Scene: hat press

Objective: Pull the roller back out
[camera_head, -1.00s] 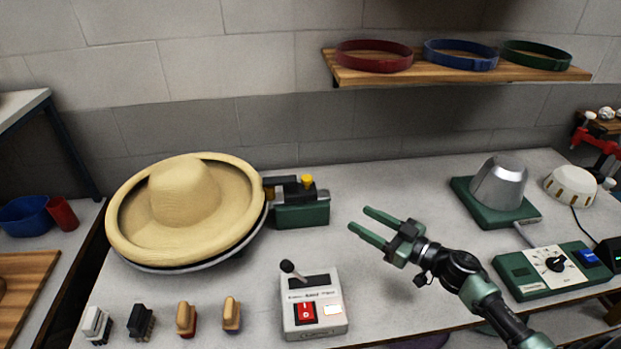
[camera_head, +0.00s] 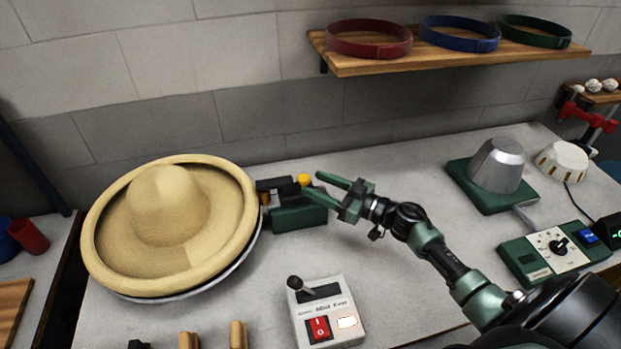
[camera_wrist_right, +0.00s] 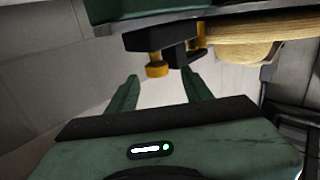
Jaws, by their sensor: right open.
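The roller unit (camera_head: 297,217) is a green block with a black arm and a yellow knob (camera_head: 304,180), beside the right edge of the straw hat (camera_head: 170,215). In the right wrist view the yellow knob (camera_wrist_right: 157,70) hangs from the black arm (camera_wrist_right: 165,36), and a second yellow part (camera_wrist_right: 196,36) sits near the hat brim (camera_wrist_right: 255,40). My right gripper (camera_head: 318,182) is open and empty, its fingertips close to the knob. In the wrist view the gripper (camera_wrist_right: 160,82) has the knob roughly between its fingertips, just beyond them; contact is not clear. My left gripper is not in view.
A grey control box (camera_head: 326,312) with a lever and red switch stands in front. Wooden-handled brushes (camera_head: 238,335) lie at the front edge. A metal cone on a green base (camera_head: 490,185) is at right. A shelf (camera_head: 440,60) with coloured bands hangs above.

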